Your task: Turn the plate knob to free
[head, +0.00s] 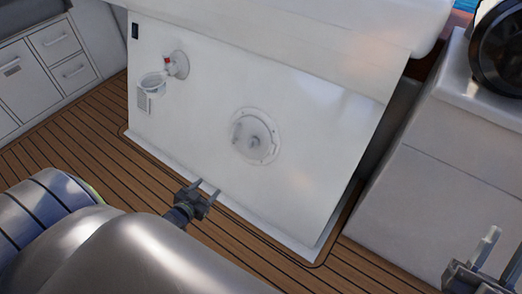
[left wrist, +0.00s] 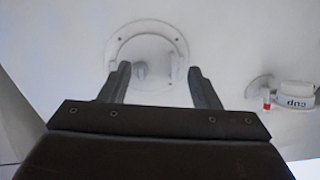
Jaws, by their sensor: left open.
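A round white plate (head: 275,151) is set in the white hatch panel. A small pale knob (head: 256,142) sits on it. My left gripper (head: 207,187) is open and empty, below and left of the plate in the head view, apart from it. In the left wrist view the plate (left wrist: 180,47) is ahead of the open fingers (left wrist: 160,68). The knob (left wrist: 140,69) shows between the fingers, closer to the left one; its exact turn is too blurred to tell. My right gripper (head: 506,248) is open and empty at the lower right edge of the head view, partly cut off.
White drawers (head: 55,40) stand at the left and a white console (head: 420,170) at the right. Wooden deck (head: 95,160) lies in front of the panel.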

